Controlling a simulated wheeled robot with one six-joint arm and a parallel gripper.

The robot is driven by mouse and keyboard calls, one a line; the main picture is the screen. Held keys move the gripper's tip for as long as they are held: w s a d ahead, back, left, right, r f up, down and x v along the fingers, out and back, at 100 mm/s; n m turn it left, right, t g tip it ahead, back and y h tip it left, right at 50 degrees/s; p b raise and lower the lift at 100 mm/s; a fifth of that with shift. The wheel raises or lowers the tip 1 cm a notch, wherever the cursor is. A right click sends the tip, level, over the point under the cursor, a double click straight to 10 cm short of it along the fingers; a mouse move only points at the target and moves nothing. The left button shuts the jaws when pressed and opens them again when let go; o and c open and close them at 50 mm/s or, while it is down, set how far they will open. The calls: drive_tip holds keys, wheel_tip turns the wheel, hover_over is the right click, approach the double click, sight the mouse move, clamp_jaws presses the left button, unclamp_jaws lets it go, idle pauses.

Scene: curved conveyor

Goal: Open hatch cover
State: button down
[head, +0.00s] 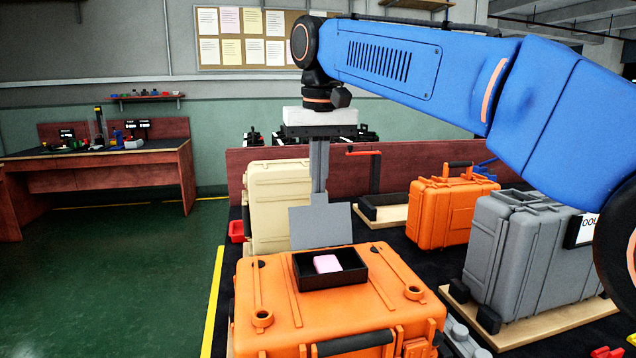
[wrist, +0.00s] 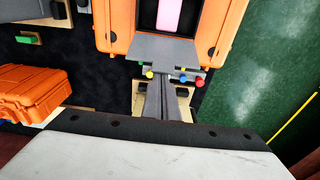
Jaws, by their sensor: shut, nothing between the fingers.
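An orange case (head: 330,300) lies flat in front of me, with a black-rimmed opening (head: 303,272) in its top. A pink block (head: 327,263) sits in the opening, and part of it shows in the wrist view (wrist: 169,14). The grey hatch cover (head: 321,228) stands raised at the opening's far edge, leaving the opening uncovered. In the wrist view the cover (wrist: 165,48) lies just past the fingers. My gripper (head: 319,188) points down, its fingers shut and empty, at the cover's upper edge. I cannot tell whether they touch it.
A cream case (head: 277,205) stands behind, left of the fingers. An orange case (head: 452,207) and a grey case (head: 525,255) stand to the right. A red bin (head: 236,231) is at the left. Small coloured knobs (wrist: 184,77) show near the fingers.

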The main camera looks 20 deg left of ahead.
drive_tip(key=shift+s+d+r+t+y, duration=0.2)
drive_tip(key=shift+s+d+t+y, duration=0.15)
drive_tip(key=shift+s+t, duration=0.25)
drive_tip(key=shift+s+d+r, duration=0.15)
drive_tip(key=shift+s+d, duration=0.1)
drive_tip(key=shift+s, duration=0.15)
